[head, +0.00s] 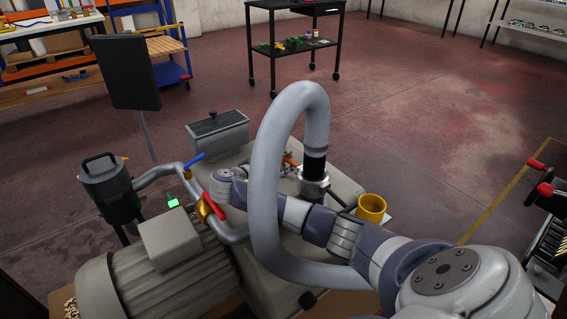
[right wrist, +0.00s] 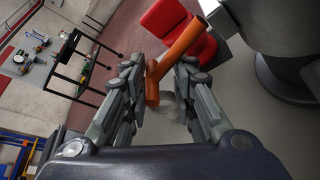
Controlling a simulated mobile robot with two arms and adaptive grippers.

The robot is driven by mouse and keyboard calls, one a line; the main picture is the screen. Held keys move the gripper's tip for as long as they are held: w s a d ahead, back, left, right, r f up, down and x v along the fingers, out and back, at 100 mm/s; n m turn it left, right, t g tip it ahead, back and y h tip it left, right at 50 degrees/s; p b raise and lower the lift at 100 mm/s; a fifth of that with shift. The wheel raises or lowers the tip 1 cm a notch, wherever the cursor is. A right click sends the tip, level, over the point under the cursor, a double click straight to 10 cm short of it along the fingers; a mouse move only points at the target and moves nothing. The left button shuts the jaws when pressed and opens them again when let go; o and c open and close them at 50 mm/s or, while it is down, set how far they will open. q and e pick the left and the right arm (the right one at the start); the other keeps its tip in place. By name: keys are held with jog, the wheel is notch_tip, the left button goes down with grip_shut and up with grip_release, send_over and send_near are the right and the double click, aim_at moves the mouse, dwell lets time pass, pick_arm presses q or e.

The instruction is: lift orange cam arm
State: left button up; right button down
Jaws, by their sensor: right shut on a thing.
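The orange cam arm (right wrist: 181,46) shows in the right wrist view as an orange T-shaped lever. Its short cross piece lies between the fingers of my right gripper (right wrist: 160,84), which is shut on it. The longer bar slants up and right past the fingertips. In the head view a small part of the orange cam arm (head: 291,160) shows beside the dark and metal hose coupling (head: 314,178). There my right arm reaches in from the right, and the thick grey hose hides much of the wrist and gripper. My left gripper is not in view.
The grey hose (head: 318,110) arches over the white tank. A red part (right wrist: 165,18) stands close behind the lever. Pipes with a red handle (head: 213,206) and blue handle (head: 193,160) lie left. A yellow cup (head: 371,208) stands right of the coupling.

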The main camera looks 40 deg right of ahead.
jog(key=shift+w+d+r, duration=0.1)
jog(key=shift+d+r, duration=0.1)
jog(key=shift+r, duration=0.4)
jog(key=c, duration=1.2)
grip_release()
jog(key=shift+r, duration=0.1)
jog(key=shift+s+a, duration=0.1)
jog(key=shift+s, duration=0.1)
jog(key=shift+f, duration=0.25)
jog(key=shift+v, duration=6)
jog(key=shift+f, duration=0.1)
